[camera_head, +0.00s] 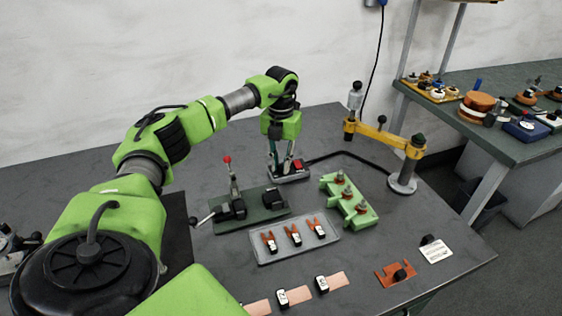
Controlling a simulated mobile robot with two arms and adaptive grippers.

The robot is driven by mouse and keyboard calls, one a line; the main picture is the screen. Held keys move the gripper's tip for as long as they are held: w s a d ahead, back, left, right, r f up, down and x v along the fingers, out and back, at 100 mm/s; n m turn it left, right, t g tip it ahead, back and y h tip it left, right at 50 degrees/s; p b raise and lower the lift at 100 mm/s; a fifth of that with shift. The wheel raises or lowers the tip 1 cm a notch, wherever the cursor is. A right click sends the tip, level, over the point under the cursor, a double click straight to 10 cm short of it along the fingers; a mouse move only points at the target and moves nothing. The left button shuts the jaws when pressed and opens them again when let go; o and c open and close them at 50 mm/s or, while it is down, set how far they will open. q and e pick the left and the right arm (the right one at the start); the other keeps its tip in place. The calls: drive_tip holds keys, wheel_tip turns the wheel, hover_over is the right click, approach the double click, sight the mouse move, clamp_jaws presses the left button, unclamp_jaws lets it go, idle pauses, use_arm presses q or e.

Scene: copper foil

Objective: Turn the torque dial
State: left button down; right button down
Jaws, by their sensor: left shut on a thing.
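A small grey control box (290,176) with a red switch (297,165) sits on the dark table behind the green fixture. My left gripper (281,165) points down at the top of this box, its fingers left of the red switch. It is shut on a small part there, which I take to be the torque dial. The fingers hide most of the dial, so its setting cannot be read. My right gripper is not in view.
A toggle clamp on a green base (252,210) stands close in front of the box. A clear tray (262,250) holds copper pieces. A green block with posts (358,212) and a yellow arm stand (380,135) are to the right. A black cable runs behind.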

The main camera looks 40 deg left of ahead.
use_arm(q)
drive_tip(key=m+p, duration=0.1)
drive_tip(key=m, duration=0.4)
drive_tip(key=shift+r+m, duration=0.1)
drive_tip(key=shift+m, duration=0.2)
drive_tip(key=m, duration=0.5)
drive_tip(key=shift+a+p, duration=0.1)
drive_tip(key=shift+p, duration=0.2)
drive_tip(key=m, duration=0.5)
drive_tip(key=shift+w, duration=0.1)
drive_tip(key=m, duration=0.5)
drive_tip(key=c, duration=2)
unclamp_jaws()
drive_tip(key=shift+o, duration=0.2)
